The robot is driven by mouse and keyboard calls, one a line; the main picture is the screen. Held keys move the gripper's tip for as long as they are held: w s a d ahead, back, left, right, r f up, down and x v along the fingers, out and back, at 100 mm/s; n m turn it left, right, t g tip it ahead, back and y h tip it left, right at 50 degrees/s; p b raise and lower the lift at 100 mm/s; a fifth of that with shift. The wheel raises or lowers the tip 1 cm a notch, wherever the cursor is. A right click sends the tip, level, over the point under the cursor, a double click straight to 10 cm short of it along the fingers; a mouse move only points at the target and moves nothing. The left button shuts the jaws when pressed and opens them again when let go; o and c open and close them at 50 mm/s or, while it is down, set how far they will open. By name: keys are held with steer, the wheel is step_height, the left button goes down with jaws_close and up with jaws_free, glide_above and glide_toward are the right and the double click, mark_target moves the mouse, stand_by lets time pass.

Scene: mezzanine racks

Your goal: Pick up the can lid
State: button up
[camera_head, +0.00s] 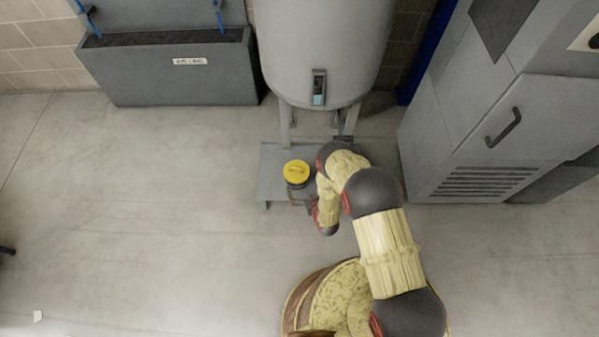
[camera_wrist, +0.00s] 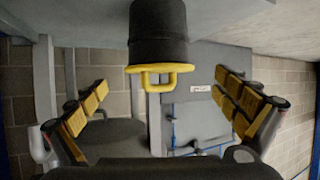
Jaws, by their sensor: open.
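The can lid (camera_head: 296,170) is yellow with a raised loop handle. It sits on top of a dark grey can (camera_head: 299,191), which stands upright on a low grey platform (camera_head: 272,178). In the wrist view, which looks upside down, the lid (camera_wrist: 149,69) shows as a yellow rim and loop below the black can (camera_wrist: 158,30). My gripper (camera_wrist: 161,86) is open, its yellow-padded fingers spread wide to the left and right of the lid's handle, with nothing between them touching. In the head view my gripper is close beside the can, partly hidden by my arm.
A large grey tank (camera_head: 325,50) on legs stands right behind the can. A grey cabinet (camera_head: 480,130) is to the right.

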mark_target(297, 171)
steer(key=shift+w+r+b+x, duration=0.1)
steer(key=shift+r+b+x, duration=0.15)
steer(key=shift+b+x, duration=0.75)
steer(key=shift+w+r+b+x, duration=0.1)
steer(key=shift+r+b+x, duration=0.2)
steer(key=shift+x, duration=1.3)
steer(key=shift+w+r+b+x, duration=0.15)
steer(key=shift+b+x, duration=0.6)
steer(key=shift+x, duration=0.6)
steer(key=shift+c, duration=0.8)
steer(key=c, duration=0.7)
